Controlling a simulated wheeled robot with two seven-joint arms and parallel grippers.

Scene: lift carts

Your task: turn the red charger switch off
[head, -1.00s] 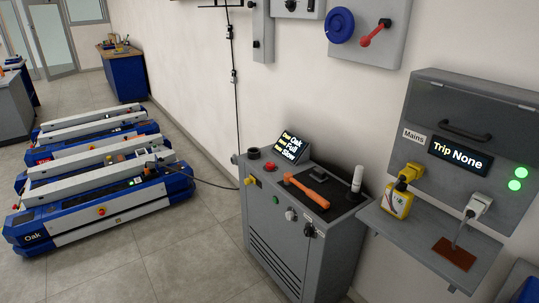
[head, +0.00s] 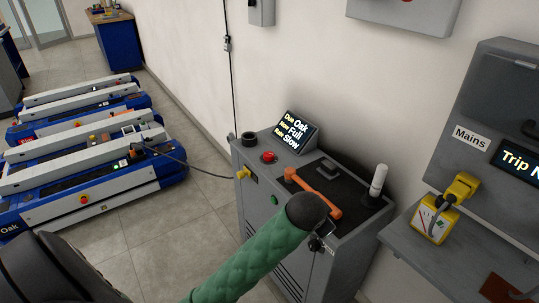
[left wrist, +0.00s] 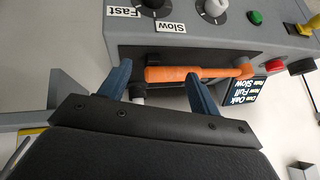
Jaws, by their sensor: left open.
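A red knob (head: 268,157) sits on the sloped top of the grey charger cabinet (head: 255,205), beside a black round part. It also shows at the right in the left wrist view (left wrist: 275,66). Whether it is on or off I cannot tell. The red knob is off to one side of the fingers. In the head view, my green padded arm crosses in front of the cabinet; the fingers do not show. My right gripper is not in view.
Blue lift carts (head: 90,200) stand at the left.

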